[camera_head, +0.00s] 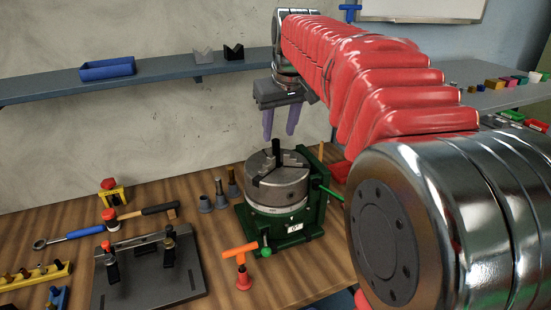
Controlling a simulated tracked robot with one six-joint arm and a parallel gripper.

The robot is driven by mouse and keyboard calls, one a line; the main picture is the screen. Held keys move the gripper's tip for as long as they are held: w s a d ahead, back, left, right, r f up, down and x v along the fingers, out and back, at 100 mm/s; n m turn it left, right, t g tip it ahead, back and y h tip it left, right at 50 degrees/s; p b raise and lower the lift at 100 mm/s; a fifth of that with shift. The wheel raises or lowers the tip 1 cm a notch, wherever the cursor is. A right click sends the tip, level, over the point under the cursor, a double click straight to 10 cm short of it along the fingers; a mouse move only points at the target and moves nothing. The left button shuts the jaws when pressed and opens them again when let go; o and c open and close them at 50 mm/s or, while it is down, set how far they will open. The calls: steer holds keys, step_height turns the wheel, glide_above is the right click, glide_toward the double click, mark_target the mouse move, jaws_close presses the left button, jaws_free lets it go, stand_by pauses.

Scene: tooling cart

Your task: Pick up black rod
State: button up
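The black rod (277,148) stands upright in the middle of the steel chuck (266,192), between its jaws. The chuck sits on a green base (286,230) on the wooden bench. My gripper (280,135) hangs pointing down just above the chuck. Its two purple-grey fingers are apart, with wall showing between them. The fingertips are a little above the rod's top in the picture; I cannot tell the exact depth between them. Nothing shows between the fingers.
A green handle (330,193) sticks out right of the chuck. An orange T-handle tool (241,252) stands in front. Tapered holders (220,194) stand to the left. A dark fixture plate (150,284) lies front left. A blue-grey shelf (170,70) runs along the wall behind.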

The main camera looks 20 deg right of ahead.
mark_target(277, 142)
steer(key=shift+x, duration=2.55)
steer(key=shift+c, duration=0.6)
jaws_close()
